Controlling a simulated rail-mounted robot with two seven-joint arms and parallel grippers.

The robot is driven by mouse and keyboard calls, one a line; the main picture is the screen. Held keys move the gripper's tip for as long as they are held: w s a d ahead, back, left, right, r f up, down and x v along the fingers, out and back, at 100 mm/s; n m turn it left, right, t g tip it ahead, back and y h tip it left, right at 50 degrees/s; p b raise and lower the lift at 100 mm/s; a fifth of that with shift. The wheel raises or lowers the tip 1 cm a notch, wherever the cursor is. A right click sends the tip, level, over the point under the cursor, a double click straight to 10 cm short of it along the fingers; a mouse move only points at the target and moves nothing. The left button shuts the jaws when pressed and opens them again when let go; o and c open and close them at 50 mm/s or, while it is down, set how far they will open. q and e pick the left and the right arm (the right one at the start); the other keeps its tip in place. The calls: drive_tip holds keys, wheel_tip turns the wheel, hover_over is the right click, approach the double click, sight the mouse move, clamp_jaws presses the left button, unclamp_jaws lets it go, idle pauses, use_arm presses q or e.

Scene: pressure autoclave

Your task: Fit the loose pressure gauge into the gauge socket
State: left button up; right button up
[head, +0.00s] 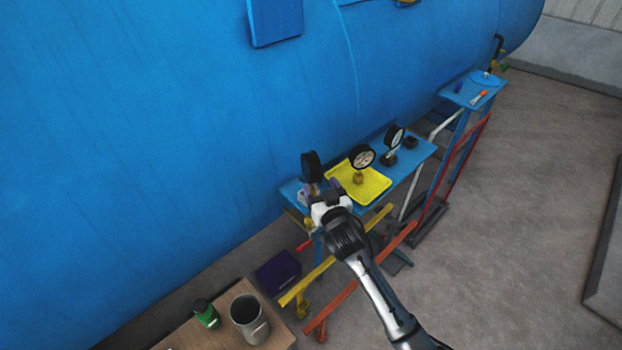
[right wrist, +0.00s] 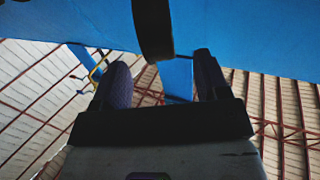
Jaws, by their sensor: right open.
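My right gripper (head: 319,192) is open at the left end of a blue shelf (head: 408,164). A dark round gauge (head: 311,165), seen nearly edge-on, stands just beyond its fingers. In the right wrist view this gauge (right wrist: 153,30) shows as a black disc edge ahead of the gap between the spread fingers (right wrist: 163,72); I cannot tell whether they touch its stem. A second gauge (head: 362,156) with a pale dial and brass base stands over the yellow tray (head: 374,187). A third gauge (head: 394,137) stands farther right. I cannot tell which is loose, and no empty socket shows clearly. My left gripper is out of view.
A small black fitting (head: 411,142) sits at the shelf's right end. The big blue vessel (head: 180,110) rises behind. Yellow and orange rails (head: 345,303) run below the shelf. A wooden table (head: 225,318) with a grey cup (head: 250,318) and green jar (head: 206,314) stands at lower left.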

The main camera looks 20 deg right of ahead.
sight(313, 170)
drive_tip(key=shift+w+d+f, duration=0.1)
drive_tip(key=shift+w, duration=1.7)
drive_tip(key=shift+w+d+f, duration=0.1)
drive_tip(key=shift+w, duration=1.65)
drive_tip(key=shift+r, duration=0.15)
clamp_jaws()
